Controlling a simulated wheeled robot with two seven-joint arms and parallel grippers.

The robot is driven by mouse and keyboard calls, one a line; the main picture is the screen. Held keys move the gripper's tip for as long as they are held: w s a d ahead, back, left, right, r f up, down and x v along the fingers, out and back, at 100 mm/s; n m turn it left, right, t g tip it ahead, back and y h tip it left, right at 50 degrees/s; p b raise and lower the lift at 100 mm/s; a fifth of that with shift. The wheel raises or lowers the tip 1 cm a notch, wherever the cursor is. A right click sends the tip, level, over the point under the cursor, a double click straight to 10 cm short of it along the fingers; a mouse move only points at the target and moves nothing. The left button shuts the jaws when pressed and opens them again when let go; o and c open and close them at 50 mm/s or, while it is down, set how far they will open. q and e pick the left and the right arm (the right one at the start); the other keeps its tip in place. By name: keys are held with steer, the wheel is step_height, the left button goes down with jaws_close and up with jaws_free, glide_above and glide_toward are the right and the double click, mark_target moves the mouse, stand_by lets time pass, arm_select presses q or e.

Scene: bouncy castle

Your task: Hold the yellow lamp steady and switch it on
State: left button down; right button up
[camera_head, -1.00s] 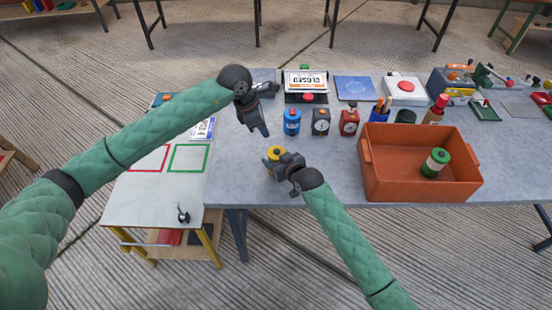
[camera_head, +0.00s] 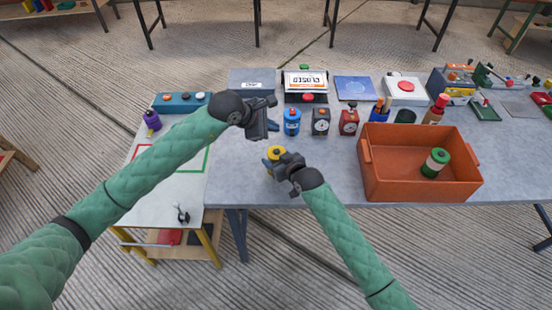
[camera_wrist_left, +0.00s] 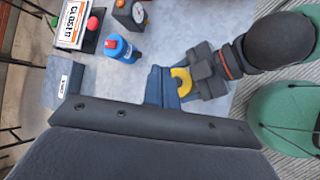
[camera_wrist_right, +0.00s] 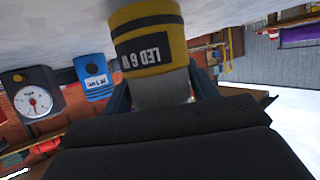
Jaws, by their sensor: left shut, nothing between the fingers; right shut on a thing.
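The yellow lamp (camera_head: 275,152) stands on the grey table near its front edge. In the right wrist view the lamp (camera_wrist_right: 147,48) shows a yellow band marked "LED 6 W" and a pale grey part. My right gripper (camera_head: 279,163) is shut on the lamp from the front. It also shows in the left wrist view (camera_wrist_left: 182,88), around the yellow top. My left gripper (camera_head: 265,132) is shut and empty, above the table behind and left of the lamp, apart from it. Its fingertips are hard to make out. No switch on the lamp can be made out.
Blue (camera_head: 291,121), black (camera_head: 321,121) and red (camera_head: 348,121) small items stand behind the lamp. An orange bin (camera_head: 418,185) with a green-and-white cylinder (camera_head: 435,163) stands to the right. A lower white side table (camera_head: 150,205) adjoins on the left.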

mark_target(274, 154)
arm_select(q)
steer(key=shift+m, duration=0.4)
steer(key=shift+w+d+f, duration=0.1)
steer(key=shift+f, duration=2.05)
steer(key=shift+w+d+f, duration=0.1)
steer(key=shift+f, duration=2)
steer(key=shift+f, duration=0.2)
steer(key=shift+f, duration=0.2)
steer(key=shift+r, duration=0.45)
